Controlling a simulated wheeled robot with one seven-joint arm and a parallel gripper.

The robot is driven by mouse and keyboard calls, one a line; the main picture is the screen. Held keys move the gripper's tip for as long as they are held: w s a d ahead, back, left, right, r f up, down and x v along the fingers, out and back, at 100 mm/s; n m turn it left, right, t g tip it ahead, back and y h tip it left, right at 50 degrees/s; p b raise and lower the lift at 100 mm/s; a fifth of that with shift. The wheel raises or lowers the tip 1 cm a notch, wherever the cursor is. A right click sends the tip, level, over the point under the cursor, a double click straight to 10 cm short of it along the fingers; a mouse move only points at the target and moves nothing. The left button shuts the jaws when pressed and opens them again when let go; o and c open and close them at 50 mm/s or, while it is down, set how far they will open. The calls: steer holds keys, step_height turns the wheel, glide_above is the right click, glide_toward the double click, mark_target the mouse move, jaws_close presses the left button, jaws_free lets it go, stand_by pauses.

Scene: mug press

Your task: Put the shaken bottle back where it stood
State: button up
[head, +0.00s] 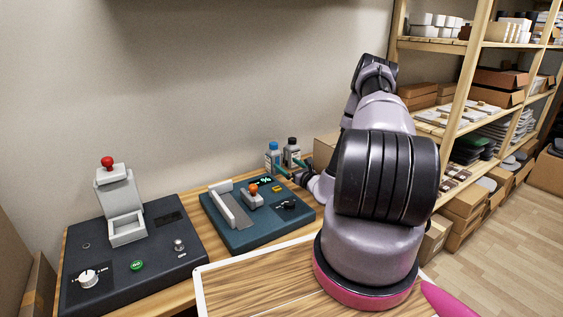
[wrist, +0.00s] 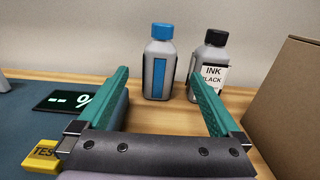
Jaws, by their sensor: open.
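A grey bottle with a blue cap and blue stripe (wrist: 159,65) stands upright on the wooden bench in the wrist view; it also shows in the head view (head: 273,155). A grey bottle with a black cap and an "INK BLACK" label (wrist: 209,67) stands upright just to its right, and in the head view (head: 292,153) too. My gripper (wrist: 162,93) is open, its two green fingers spread wide. The blue-capped bottle stands between the finger lines but beyond the tips, apart from them. The right finger overlaps the black-capped bottle's lower left in the picture. The gripper (head: 287,173) is empty.
A teal device (head: 240,235) with a display and a yellow button lies left of my gripper. A dark press unit (head: 90,262) stands further left. A cardboard box (wrist: 292,105) is close on the right. The wall is behind the bottles.

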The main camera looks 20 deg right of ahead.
steer(key=shift+s+d, duration=0.1)
steer(key=shift+s, duration=0.45)
steer(key=a+r+n+g+y, duration=0.3)
steer(key=a+r+n+y, duration=0.55)
steer(key=r, duration=0.55)
steer(key=s+a+r+n+g+y, duration=0.1)
steer(key=s+a+r+n+g, duration=0.35)
steer(key=a+r, duration=0.2)
steer(key=s+a+r+n+g+y, duration=0.2)
steer(key=s+a+r+n+g, duration=0.1)
steer(key=a+r+n+g, duration=0.3)
steer(key=s+a+r+n+g+h, duration=0.1)
steer(key=s+r+n+h, duration=0.25)
steer(key=s, duration=0.35)
steer(key=s+r+n+g+h, duration=0.25)
steer(key=s+r, duration=0.25)
steer(key=s, duration=0.3)
steer(key=s+d+r+n+t+h, duration=0.4)
steer(key=s+d+r+t+h, duration=0.2)
steer(key=s+r, duration=0.3)
steer(key=shift+s+d+n+t+h, duration=0.3)
steer(key=shift+s+d+h, duration=0.15)
steer(key=shift+s+d, duration=0.05)
